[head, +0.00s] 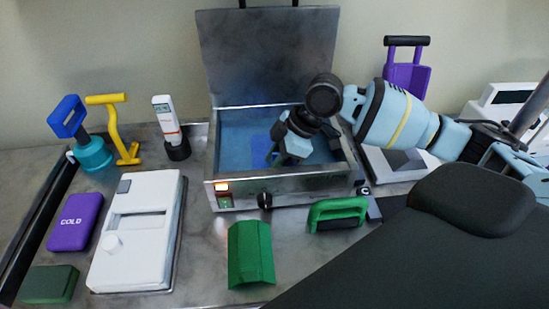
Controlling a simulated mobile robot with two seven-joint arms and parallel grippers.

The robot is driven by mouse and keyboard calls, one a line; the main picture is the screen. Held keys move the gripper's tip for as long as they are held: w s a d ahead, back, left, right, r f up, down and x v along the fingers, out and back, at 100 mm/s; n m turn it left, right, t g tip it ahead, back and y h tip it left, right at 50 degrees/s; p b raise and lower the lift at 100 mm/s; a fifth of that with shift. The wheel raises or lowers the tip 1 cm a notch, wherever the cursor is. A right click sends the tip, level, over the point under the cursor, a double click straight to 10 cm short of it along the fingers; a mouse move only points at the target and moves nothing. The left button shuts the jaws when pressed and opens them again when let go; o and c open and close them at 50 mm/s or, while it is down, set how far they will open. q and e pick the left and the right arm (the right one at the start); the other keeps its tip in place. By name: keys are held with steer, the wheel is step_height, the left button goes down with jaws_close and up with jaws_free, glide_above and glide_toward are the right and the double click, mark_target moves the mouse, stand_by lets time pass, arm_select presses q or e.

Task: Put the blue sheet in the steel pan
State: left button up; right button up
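The steel pan (290,197) stands at the back middle of the counter, with its lid (267,55) raised behind it and bluish liquid or lining inside. A saturated blue patch, which looks like the blue sheet (259,152), shows inside the pan, partly hidden by my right gripper. My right gripper (277,158) reaches down into the pan from the right, its fingers beside or over the blue patch. Its fingertips are too small and overlapped to tell whether they are open or hold the sheet. My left gripper is not in view.
A green folded piece (250,255) and a green-handled tool (337,214) lie in front of the pan. A white device (138,230), purple cold pack (75,222) and dark green block (49,284) are at left. A thermometer (168,122) stands left of the pan.

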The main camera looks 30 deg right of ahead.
steer(key=shift+d+r, duration=0.15)
steer(key=shift+r, duration=0.15)
steer(key=v, duration=1.1)
steer(key=shift+r+p, duration=0.35)
